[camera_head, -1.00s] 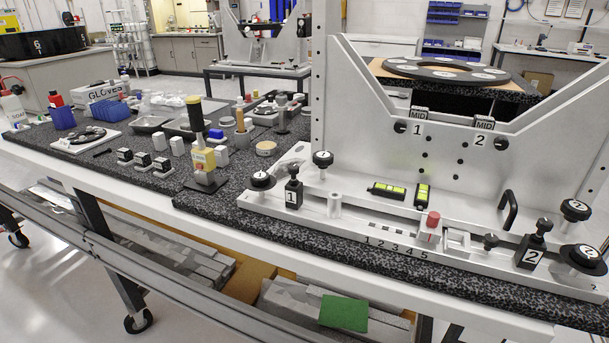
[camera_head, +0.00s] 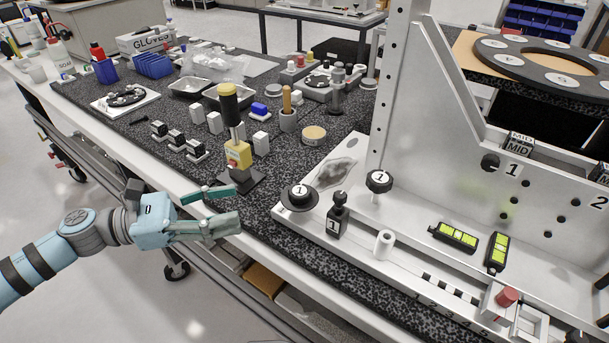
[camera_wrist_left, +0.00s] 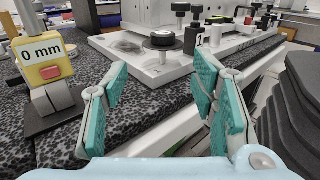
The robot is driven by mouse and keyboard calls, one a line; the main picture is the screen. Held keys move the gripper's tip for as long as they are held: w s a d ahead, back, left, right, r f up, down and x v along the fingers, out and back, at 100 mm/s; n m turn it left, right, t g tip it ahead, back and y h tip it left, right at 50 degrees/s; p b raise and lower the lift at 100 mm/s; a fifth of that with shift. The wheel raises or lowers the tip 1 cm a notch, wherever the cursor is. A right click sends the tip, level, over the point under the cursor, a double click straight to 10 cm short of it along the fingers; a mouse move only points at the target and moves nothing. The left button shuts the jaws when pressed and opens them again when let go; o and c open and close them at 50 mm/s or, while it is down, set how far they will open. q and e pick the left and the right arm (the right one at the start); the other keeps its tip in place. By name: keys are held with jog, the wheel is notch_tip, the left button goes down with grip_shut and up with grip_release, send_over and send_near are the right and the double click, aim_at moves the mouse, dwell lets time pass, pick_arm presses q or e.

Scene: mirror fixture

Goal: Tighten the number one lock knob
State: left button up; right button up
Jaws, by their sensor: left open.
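Near the fixture's left end, a wide black knob marked 1 (camera_head: 299,196) sits low on the light base plate (camera_head: 398,268). A smaller black knob marked 1 (camera_head: 379,181) stands on a post behind it, and a black block marked 1 (camera_head: 337,222) with a round top stands in front. I cannot tell which is the lock knob. My left gripper (camera_head: 236,205) is open and empty, left of the wide knob and apart from it. In the left wrist view the wide knob (camera_wrist_left: 162,41) shows beyond the open fingers (camera_wrist_left: 158,78). My right gripper is not in view.
A yellow gauge (camera_head: 238,156) reading 0 mm, on a dark foot, stands close behind my left gripper. Two green levels (camera_head: 455,236) lie on the fixture. Small blocks, trays and a glove box (camera_head: 146,41) fill the speckled table's back left.

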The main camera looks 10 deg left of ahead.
aim_at(299, 190)
pick_arm(q)
jog(key=shift+w+d+b, duration=0.15)
jog(key=shift+d+b, duration=0.75)
jog(key=shift+b, duration=0.05)
jog(key=d, duration=0.1)
jog(key=w+d+r+p, duration=0.1)
jog(key=d, duration=0.1)
jog(key=shift+w+d, duration=0.15)
jog(key=shift+w, duration=0.05)
jog(key=x, duration=0.3)
jog(key=p+x, duration=0.1)
jog(key=x, duration=0.3)
jog(key=shift+w+f+p, duration=0.15)
jog(key=shift+w+p, duration=0.15)
jog(key=shift+w+d+f, duration=0.1)
jog(key=shift+w+d, duration=0.05)
jog(key=shift+d, duration=0.2)
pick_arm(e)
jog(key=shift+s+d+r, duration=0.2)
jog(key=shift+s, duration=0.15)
